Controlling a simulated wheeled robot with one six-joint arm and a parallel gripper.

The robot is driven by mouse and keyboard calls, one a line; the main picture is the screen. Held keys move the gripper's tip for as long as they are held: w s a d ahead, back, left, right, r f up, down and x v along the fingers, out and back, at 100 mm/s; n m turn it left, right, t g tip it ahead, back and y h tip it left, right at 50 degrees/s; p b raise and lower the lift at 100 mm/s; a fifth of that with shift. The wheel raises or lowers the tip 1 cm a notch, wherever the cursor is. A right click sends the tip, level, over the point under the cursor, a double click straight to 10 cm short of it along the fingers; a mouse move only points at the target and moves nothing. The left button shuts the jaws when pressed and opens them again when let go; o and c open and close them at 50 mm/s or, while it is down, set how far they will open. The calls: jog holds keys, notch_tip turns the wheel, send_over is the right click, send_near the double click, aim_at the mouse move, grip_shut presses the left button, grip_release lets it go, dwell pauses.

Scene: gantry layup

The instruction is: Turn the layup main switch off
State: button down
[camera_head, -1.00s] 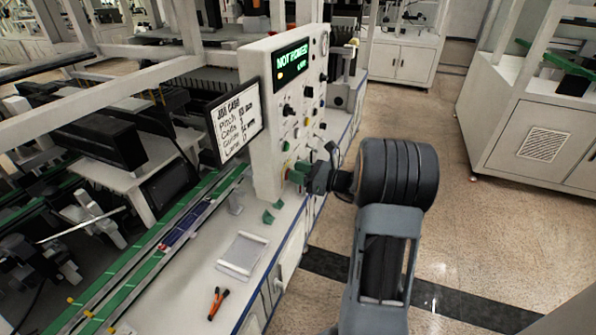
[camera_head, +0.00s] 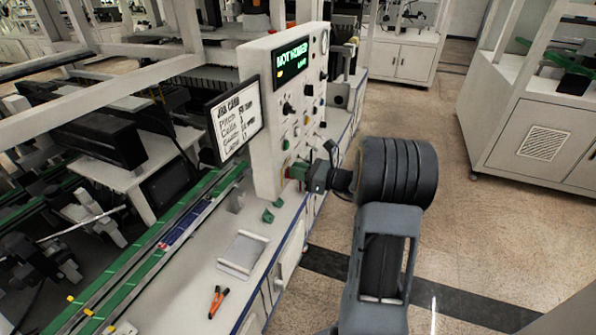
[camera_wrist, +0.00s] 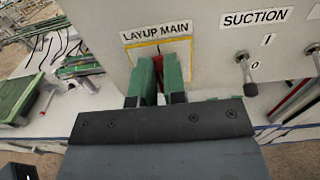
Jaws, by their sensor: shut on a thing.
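The layup main switch shows in the wrist view as a red handle (camera_wrist: 245,69) under the "LAYUP MAIN" label (camera_wrist: 156,30). My gripper (camera_wrist: 158,78) has its green fingers around the red handle, against the panel face. The fingers hide most of the handle, so I cannot tell its exact position. In the head view my gripper (camera_head: 298,172) is at the lower part of the white control panel (camera_head: 262,150). The panel's display (camera_head: 291,59) shows green text.
A suction toggle (camera_wrist: 246,75) sits just right of the gripper, with several knobs higher on the panel (camera_head: 288,108). A job card screen (camera_head: 236,120) stands left of the panel. Orange-handled pliers (camera_head: 217,300) and a white tray (camera_head: 243,252) lie on the bench.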

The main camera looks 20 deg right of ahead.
jog(key=shift+f, duration=0.1)
jog(key=n+b, duration=0.3)
jog(key=b, duration=0.2)
jog(key=n+b, duration=0.3)
jog(key=b, duration=0.1)
jog(key=a+f+n+b, duration=0.1)
jog(key=n+b, duration=0.2)
jog(key=b, duration=0.2)
jog(key=shift+s+f+b, duration=0.1)
jog(key=shift+s+b, duration=0.2)
jog(key=shift+s, duration=0.1)
jog(key=n+b, duration=0.1)
jog(key=b, duration=0.2)
jog(key=n+b, duration=0.4)
jog(key=b, duration=0.1)
jog(key=shift+s+a+f+b, duration=0.15)
jog(key=shift+f+b, duration=0.15)
jog(key=shift+b, duration=0.05)
jog(key=n+b, duration=0.3)
jog(key=b, duration=0.1)
jog(key=shift+n+b, duration=0.3)
jog(key=shift+r, duration=0.1)
